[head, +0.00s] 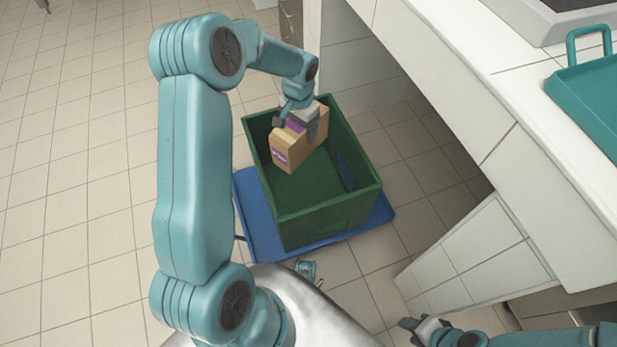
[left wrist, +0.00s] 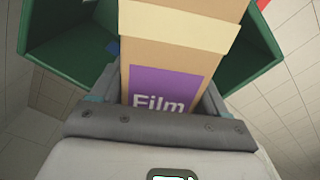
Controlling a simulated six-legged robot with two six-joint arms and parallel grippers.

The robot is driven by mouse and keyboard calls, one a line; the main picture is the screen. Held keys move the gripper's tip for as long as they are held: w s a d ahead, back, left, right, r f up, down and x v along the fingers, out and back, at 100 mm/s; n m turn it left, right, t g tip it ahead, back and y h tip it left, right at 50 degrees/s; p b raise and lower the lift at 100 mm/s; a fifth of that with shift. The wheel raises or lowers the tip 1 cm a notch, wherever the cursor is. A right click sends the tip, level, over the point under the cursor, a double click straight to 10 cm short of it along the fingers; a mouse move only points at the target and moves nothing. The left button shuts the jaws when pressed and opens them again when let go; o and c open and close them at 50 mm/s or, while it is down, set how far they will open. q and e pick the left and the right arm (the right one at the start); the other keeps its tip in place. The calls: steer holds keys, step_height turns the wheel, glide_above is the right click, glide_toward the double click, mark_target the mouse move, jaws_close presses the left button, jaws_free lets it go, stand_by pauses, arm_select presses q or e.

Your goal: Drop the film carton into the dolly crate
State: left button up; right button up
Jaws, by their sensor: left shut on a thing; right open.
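The film carton (head: 290,151) is a tan box with a purple label. My left gripper (head: 300,122) is shut on it and holds it over the open top of the green dolly crate (head: 325,212). In the left wrist view the carton (left wrist: 175,60) fills the middle, its purple label reading "Film", with the green crate walls (left wrist: 62,42) on both sides. How far the carton's lower end reaches into the crate I cannot tell. My right gripper (head: 425,328) is open and empty at the bottom right of the head view, apart from the crate.
The crate stands on a blue dolly (head: 252,212) on the tiled floor. A white tiled counter (head: 470,100) runs along the right, with a teal tray (head: 590,100) on top. The floor (head: 80,180) at left is clear.

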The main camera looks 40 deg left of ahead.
arm_select(q)
steer(key=o, duration=1.3)
steer(key=shift+r, duration=0.1)
step_height(320, 180, up, 16)
steer(key=p, duration=0.5)
steer(key=shift+r, duration=0.15)
